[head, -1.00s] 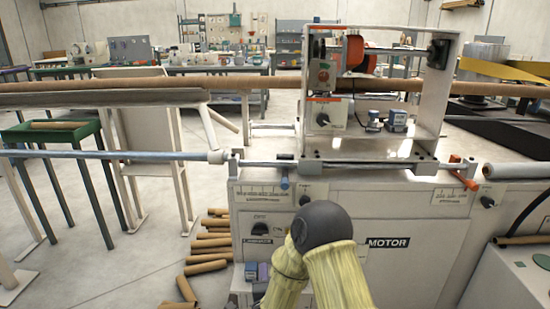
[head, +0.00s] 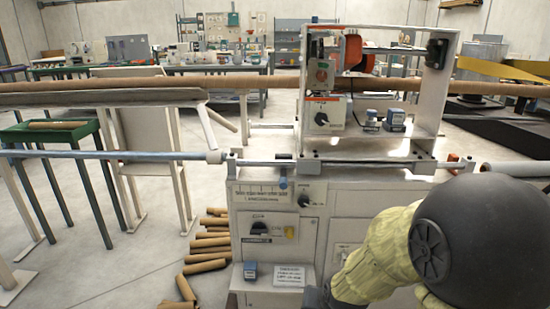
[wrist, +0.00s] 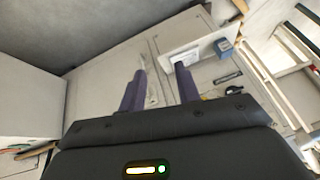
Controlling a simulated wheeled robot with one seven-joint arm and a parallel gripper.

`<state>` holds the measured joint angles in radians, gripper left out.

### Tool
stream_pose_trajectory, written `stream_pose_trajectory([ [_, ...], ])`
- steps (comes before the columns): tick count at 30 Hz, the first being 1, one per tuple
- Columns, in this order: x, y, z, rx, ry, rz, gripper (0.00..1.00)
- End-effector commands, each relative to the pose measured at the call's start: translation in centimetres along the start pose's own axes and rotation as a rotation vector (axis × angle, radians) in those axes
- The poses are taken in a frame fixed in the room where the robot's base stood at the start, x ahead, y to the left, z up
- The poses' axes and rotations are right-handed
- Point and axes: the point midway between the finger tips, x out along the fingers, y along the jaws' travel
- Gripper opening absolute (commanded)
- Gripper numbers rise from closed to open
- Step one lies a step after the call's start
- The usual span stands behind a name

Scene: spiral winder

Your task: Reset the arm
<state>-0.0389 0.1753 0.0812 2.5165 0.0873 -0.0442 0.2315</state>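My gripper (wrist: 161,82) shows in the wrist view, its two dark purple fingers apart with nothing seen between them. The front of the white winder cabinet lies beyond the fingertips, with a small ledge carrying a blue box (wrist: 222,47). In the head view, my arm, with a pale yellow sleeve and a large dark joint, fills the lower right. It covers the right part of the winder cabinet (head: 262,200). My fingers cannot be made out in the head view.
The winder's white frame (head: 448,100) stands on the cabinet, with a long brown tube (head: 240,83) running behind. A blue-grey rod (head: 110,154) reaches left. Cardboard tubes (head: 205,267) lie on the floor left of the cabinet.

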Motion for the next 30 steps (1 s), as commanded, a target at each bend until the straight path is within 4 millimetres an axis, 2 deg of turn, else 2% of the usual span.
stream_pose_trajectory([
  [3,-2.1,2.0,1.7,-0.077,-0.082,0.041,0.33],
  [11,-5.8,5.3,5.1,-0.206,-0.242,0.092,0.33],
  [23,-11.8,4.3,2.2,-0.212,-0.252,0.093,0.33],
  [30,-16.8,3.3,-0.3,-0.211,-0.251,0.093,0.33],
])
